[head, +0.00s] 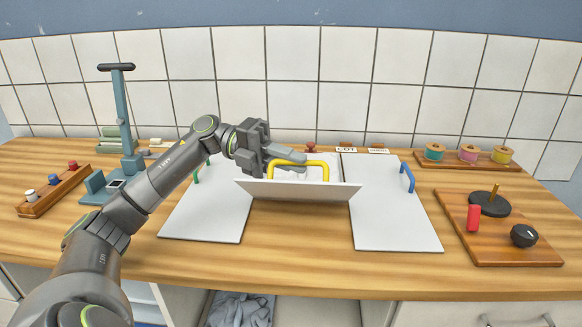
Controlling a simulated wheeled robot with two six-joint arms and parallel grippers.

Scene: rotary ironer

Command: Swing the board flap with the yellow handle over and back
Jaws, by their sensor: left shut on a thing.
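The board flap (298,191) with the yellow handle (312,164) stands tilted up off the counter between two flat white boards. My left gripper (292,161) reaches in from the left and is shut on the yellow handle. Its fingers hide the left part of the handle. A flat white board (207,215) with a green handle (197,174) lies on the left, partly behind my arm. Another flat white board (396,215) with a blue handle (407,177) lies on the right. My right gripper is not in view.
A teal press stand (125,120) and a rack with several small bobbins (55,189) are at the left. Spools on a wooden tray (425,161) stand at the back right. A wooden board (468,251) with a red block and black knob is at the right.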

